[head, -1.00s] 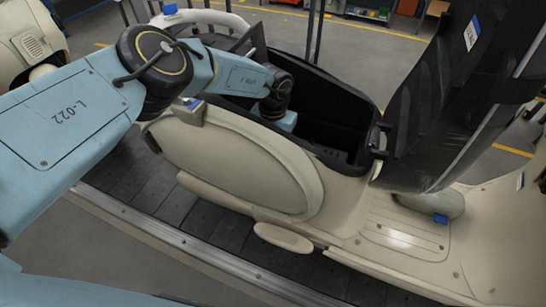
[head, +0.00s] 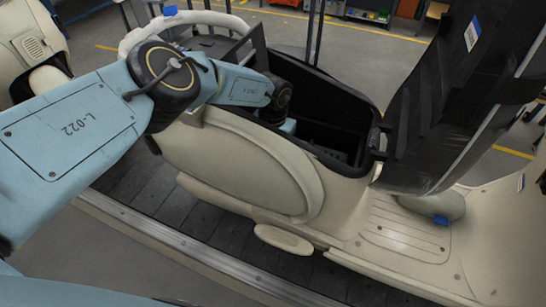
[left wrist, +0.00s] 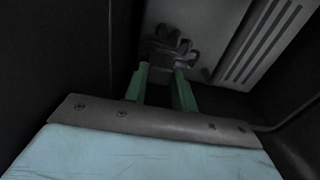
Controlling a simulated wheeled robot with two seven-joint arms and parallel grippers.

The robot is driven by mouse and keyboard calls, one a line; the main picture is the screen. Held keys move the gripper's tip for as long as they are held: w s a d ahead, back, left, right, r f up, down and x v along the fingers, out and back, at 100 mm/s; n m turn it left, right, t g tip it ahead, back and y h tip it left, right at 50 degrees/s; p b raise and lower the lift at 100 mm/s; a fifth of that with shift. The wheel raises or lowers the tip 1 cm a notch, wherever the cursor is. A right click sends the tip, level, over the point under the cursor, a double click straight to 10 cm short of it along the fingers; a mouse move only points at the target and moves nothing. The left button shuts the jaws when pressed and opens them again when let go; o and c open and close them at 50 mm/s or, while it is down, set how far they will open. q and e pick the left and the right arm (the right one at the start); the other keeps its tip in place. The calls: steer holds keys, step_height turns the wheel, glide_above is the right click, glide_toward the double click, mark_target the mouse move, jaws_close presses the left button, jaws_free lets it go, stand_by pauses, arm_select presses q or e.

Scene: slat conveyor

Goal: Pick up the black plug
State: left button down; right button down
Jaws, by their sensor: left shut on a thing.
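My left arm reaches down into the black open compartment (head: 330,140) of the cream scooter body in the head view. Its gripper is hidden there behind the compartment wall. In the left wrist view my left gripper (left wrist: 163,70) has two green fingers, shut on a dark, lobed piece that looks like the black plug (left wrist: 170,44). The piece is dim, and I cannot tell whether it touches the surface behind it. My right gripper is not in view.
Dark compartment walls stand close on both sides in the wrist view, with a light ribbed panel (left wrist: 265,45) at the upper right. In the head view a raised black seat (head: 440,110) stands right of the opening. The scooter rests on a dark slat conveyor (head: 150,195).

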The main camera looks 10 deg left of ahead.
arm_select(q)
steer(key=shift+r, duration=0.1)
steer(key=shift+w+r, duration=0.1)
steer(key=shift+r, duration=0.5)
step_height(320, 180, up, 29)
steer(key=p, duration=0.7)
steer(key=shift+f, duration=0.2)
stand_by(2.4)
steer(key=shift+r, duration=0.1)
step_height(320, 180, up, 11)
steer(key=p, duration=0.3)
steer(key=shift+p, duration=0.35)
stand_by(0.5)
stand_by(0.4)
